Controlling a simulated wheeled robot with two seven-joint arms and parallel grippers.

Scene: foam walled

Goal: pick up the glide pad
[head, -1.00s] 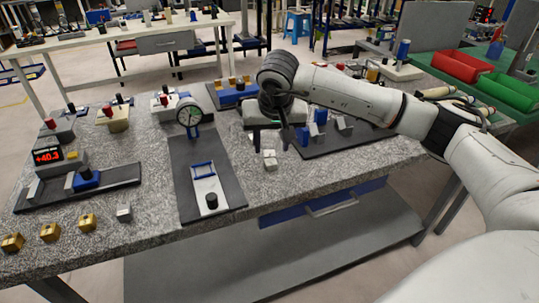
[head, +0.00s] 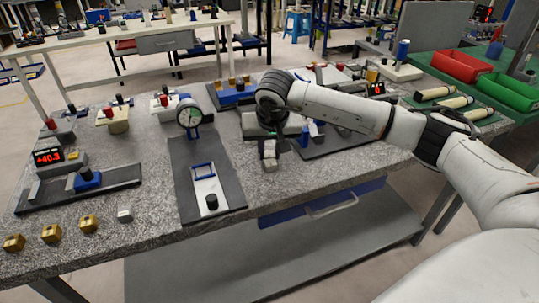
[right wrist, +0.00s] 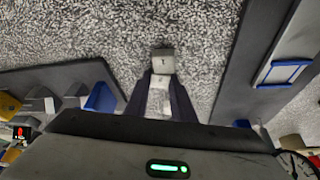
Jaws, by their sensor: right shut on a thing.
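My right gripper (head: 270,151) points down over the near part of the grey speckled bench. In the right wrist view its dark fingers (right wrist: 160,86) are closed around a small pale block, which I take to be the glide pad (right wrist: 159,91). A second small grey block (right wrist: 163,61) with a dark mark on top lies just beyond the fingertips, close against the pale one; I cannot tell whether they touch. In the head view the fingers largely hide the pale block, and a grey block (head: 270,164) shows just in front of them. My left gripper is out of view.
A dark plate with a dial gauge (head: 189,115) and a blue-handled slide (head: 205,183) lies to the left. A dark plate with blue and grey blocks (head: 313,130) lies close on the right. Several brass blocks (head: 51,234) line the front left. Bench surface in front is clear.

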